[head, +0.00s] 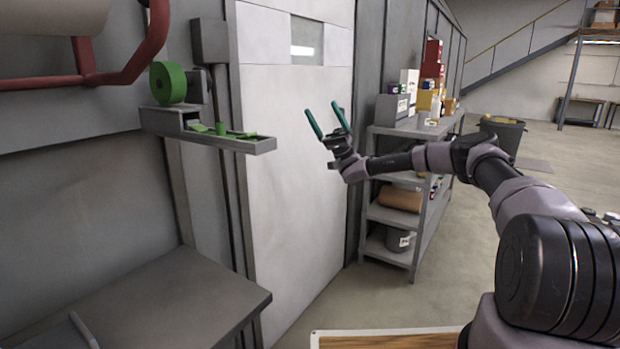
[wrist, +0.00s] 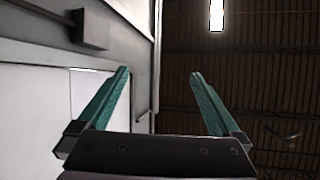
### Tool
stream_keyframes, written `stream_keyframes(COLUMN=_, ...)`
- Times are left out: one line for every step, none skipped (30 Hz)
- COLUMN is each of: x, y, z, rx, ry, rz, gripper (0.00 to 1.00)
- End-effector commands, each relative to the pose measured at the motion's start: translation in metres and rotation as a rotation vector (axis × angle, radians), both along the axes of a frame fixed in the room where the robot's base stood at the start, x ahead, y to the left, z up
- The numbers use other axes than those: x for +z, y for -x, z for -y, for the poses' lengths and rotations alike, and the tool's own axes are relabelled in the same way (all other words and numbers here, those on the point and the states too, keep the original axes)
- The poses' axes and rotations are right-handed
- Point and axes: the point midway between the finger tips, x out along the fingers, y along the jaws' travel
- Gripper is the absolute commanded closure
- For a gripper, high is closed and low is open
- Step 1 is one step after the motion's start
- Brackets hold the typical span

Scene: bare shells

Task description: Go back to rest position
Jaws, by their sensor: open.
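My gripper (head: 327,119) has two teal fingers, spread apart with nothing between them. It is raised in mid-air in the head view, in front of the white door panel and left of the shelf. My arm reaches in from the lower right. In the wrist view my gripper (wrist: 158,95) also shows both fingers apart and empty, pointing up toward the dark ceiling with a bright lamp.
A wall ledge (head: 225,139) carries a green tape roll (head: 168,82) and green pieces. A grey table (head: 140,305) stands at lower left. A metal shelf (head: 398,212) with boxes stands behind my arm. A bin (head: 503,135) is farther back, with open floor around it.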

Motion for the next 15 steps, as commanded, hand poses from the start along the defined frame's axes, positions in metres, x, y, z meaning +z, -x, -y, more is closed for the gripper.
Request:
stream_keyframes(x=0.003, y=0.005, z=-0.005, rx=0.017, ry=0.023, rz=0.009, gripper=0.00)
stream_keyframes(x=0.004, y=0.008, z=-0.009, rx=0.028, ry=0.038, rz=0.014, gripper=0.00)
stream_keyframes(x=0.006, y=0.012, z=-0.014, rx=0.044, ry=0.059, rz=0.021, gripper=0.00)
stream_keyframes(x=0.007, y=0.016, z=-0.017, rx=0.057, ry=0.075, rz=0.026, gripper=0.00)
stream_keyframes(x=0.009, y=0.019, z=-0.021, rx=0.069, ry=0.093, rz=0.032, gripper=0.00)
stream_keyframes(x=0.011, y=0.025, z=-0.026, rx=0.088, ry=0.121, rz=0.038, gripper=0.00)
stream_keyframes(x=0.012, y=0.029, z=-0.030, rx=0.104, ry=0.144, rz=0.045, gripper=0.00)
stream_keyframes(x=0.013, y=0.034, z=-0.035, rx=0.120, ry=0.169, rz=0.052, gripper=0.00)
stream_keyframes(x=0.016, y=0.041, z=-0.041, rx=0.144, ry=0.205, rz=0.061, gripper=0.00)
stream_keyframes(x=0.016, y=0.047, z=-0.046, rx=0.160, ry=0.233, rz=0.068, gripper=0.00)
stream_keyframes(x=0.017, y=0.053, z=-0.051, rx=0.180, ry=0.265, rz=0.075, gripper=0.00)
stream_keyframes(x=0.018, y=0.061, z=-0.058, rx=0.203, ry=0.309, rz=0.086, gripper=0.00)
stream_keyframes(x=0.019, y=0.067, z=-0.063, rx=0.223, ry=0.343, rz=0.092, gripper=0.00)
stream_keyframes(x=0.019, y=0.075, z=-0.068, rx=0.243, ry=0.382, rz=0.100, gripper=0.00)
stream_keyframes(x=0.019, y=0.085, z=-0.075, rx=0.270, ry=0.439, rz=0.110, gripper=0.00)
